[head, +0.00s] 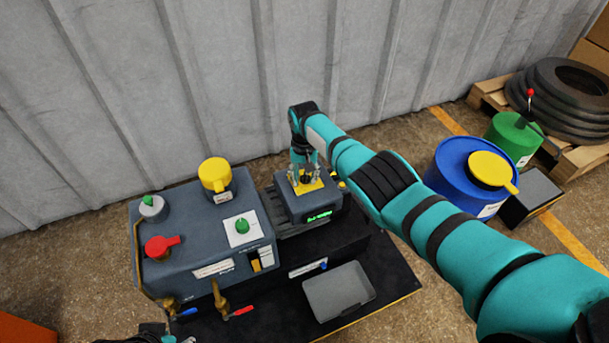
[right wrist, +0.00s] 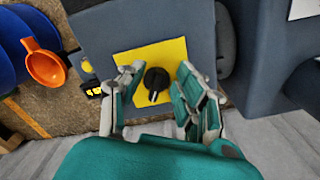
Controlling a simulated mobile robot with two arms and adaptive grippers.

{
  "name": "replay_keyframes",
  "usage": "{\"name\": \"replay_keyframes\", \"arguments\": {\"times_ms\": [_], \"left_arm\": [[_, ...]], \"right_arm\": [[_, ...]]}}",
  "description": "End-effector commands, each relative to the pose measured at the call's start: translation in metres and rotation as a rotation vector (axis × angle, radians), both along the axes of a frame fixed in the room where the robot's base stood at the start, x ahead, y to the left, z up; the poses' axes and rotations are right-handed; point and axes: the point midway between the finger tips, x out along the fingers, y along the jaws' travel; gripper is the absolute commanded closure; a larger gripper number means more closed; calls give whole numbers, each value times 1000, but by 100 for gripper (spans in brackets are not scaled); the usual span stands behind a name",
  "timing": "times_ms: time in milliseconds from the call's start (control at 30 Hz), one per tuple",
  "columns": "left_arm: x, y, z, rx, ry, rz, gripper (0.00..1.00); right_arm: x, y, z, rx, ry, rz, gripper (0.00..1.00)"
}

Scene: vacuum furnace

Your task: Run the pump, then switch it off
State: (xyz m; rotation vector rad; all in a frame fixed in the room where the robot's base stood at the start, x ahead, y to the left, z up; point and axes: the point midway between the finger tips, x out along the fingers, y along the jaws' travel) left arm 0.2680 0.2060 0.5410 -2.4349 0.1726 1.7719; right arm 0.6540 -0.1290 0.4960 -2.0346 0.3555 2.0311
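A black knob (right wrist: 156,79) with a white mark sits on a yellow plate (right wrist: 148,58) on top of a dark grey box (head: 311,208) with a lit green display (head: 319,217). My right gripper (head: 306,179) points down over this knob. In the right wrist view the gripper (right wrist: 158,84) is open, with a finger on either side of the knob and gaps between. The larger grey pump housing (head: 190,243) stands to the left, with a green button (head: 242,225) on a white plate. A small part of what looks like my left gripper (head: 165,337) shows at the bottom edge.
The housing carries a yellow cap (head: 214,174), a red handle (head: 162,246) and brass valves with blue and red levers (head: 242,311). A grey tray (head: 338,291) lies in front. A blue drum (head: 458,179) and a green can (head: 514,137) stand at right. A corrugated wall (head: 250,80) is behind.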

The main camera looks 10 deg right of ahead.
Motion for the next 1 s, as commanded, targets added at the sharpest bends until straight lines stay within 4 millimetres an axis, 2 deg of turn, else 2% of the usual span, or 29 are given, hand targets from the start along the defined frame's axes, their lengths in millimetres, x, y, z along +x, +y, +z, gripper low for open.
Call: {"name": "replay_keyframes", "arguments": {"times_ms": [167, 367, 700, 800, 1000], "left_arm": [[0, 0, 0, -1, 0, 1, 60], [0, 0, 0, 0, 0, 1, 60], [0, 0, 0, 0, 0, 0, 60], [0, 0, 0, 0, 0, 0, 60], [0, 0, 0, 0, 0, 0, 60]], "right_arm": [[0, 0, 2, 1, 0, 1, 66], [0, 0, 19, 2, -2, 1, 66], [1, 0, 91, 1, -4, 0, 66], [0, 0, 105, 1, -3, 0, 66], [0, 0, 119, -1, 1, 0, 66]]}}
